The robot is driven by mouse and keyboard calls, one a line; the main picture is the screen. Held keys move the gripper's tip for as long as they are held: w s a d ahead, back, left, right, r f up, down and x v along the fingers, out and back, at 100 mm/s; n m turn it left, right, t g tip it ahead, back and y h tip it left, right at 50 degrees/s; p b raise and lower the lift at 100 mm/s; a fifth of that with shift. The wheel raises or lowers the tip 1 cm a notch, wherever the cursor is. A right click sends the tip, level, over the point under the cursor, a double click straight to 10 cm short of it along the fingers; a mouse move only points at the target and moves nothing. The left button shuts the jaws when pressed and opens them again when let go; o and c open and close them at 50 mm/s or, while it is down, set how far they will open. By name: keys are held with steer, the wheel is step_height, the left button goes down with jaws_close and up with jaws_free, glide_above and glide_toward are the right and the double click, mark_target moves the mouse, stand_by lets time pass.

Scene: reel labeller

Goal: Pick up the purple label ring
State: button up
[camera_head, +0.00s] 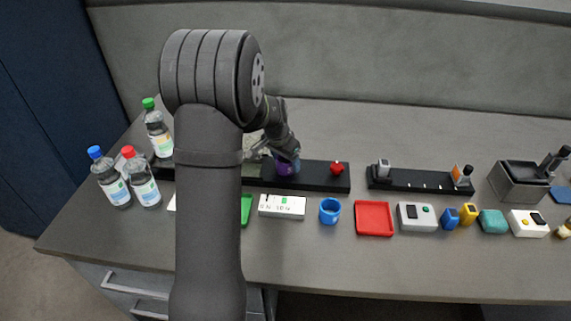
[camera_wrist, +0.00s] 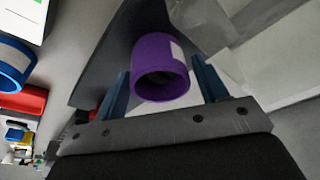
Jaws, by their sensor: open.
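The purple label ring (camera_wrist: 160,72) lies in the wrist view between the two blue fingers of my gripper (camera_wrist: 163,88). It is a short hollow tube with a pale patch on its side, and its open end faces the camera. The fingers are apart, one on each side of the ring, and I cannot tell whether either touches it. In the head view the purple ring (camera_head: 283,169) shows at the black rail (camera_head: 318,178), partly covered by my gripper (camera_head: 288,162). My arm hides part of the rail to the left.
A red piece (camera_head: 337,168) stands on the rail to the right. A blue ring (camera_head: 329,210), a white box (camera_head: 282,207) and a red tray (camera_head: 374,218) lie in front. Several bottles (camera_head: 144,180) stand at left. A second black rail (camera_head: 420,180) lies further right.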

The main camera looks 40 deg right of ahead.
steer(key=c, duration=0.7)
steer(key=shift+r, duration=0.1)
steer(key=shift+c, duration=0.2)
